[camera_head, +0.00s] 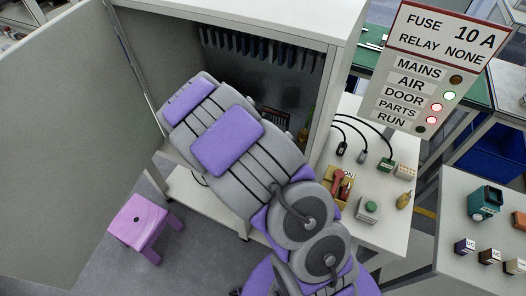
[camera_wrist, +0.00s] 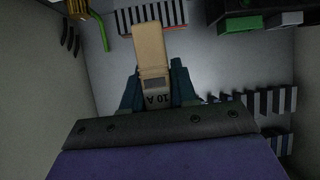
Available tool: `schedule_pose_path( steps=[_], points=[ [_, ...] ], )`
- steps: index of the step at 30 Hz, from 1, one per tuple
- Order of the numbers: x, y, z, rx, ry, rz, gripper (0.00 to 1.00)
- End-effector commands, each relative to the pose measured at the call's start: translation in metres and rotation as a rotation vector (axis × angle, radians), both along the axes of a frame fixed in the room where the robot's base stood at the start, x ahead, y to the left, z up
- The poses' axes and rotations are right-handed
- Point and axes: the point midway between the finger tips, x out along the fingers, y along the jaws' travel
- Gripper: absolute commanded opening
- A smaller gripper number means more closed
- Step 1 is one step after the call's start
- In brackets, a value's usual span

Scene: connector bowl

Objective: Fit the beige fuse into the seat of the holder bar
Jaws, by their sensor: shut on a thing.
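My gripper (camera_wrist: 157,84) is shut on the beige fuse (camera_wrist: 150,48) in the wrist view. The fuse is a flat block with a grey window and a "10 A" label near the fingers, and its far end points up the picture. No seat can be made out, nor whether the fuse touches anything. In the camera_head view my arm reaches into the cabinet (camera_head: 240,16) and hides my gripper and the fuse.
Pale cabinet walls stand on both sides in the wrist view. A yellow-green cable (camera_wrist: 101,30) hangs upper left; green and grey blocks (camera_wrist: 241,24) are upper right. Striped combs (camera_wrist: 272,101) lie right. Outside are the open door (camera_head: 60,130), pink stool (camera_head: 148,225) and red switch (camera_head: 341,187).

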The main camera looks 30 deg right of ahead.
Motion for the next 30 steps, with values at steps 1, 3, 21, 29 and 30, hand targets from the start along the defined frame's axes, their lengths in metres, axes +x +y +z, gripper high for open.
schedule_pose_path(
  steps=[1, 3, 21, 29, 30],
  points=[
    [-0.003, -0.002, -0.007, 0.001, 0.0, -0.026, 0.0],
    [-0.006, -0.005, -0.012, 0.003, -0.004, -0.055, 0.0],
    [-0.01, -0.008, -0.082, 0.004, -0.009, -0.085, 0.0],
    [-0.01, -0.008, -0.115, 0.004, -0.005, -0.083, 0.0],
    [-0.01, -0.008, -0.117, 0.005, -0.008, -0.084, 0.0]
  ],
)
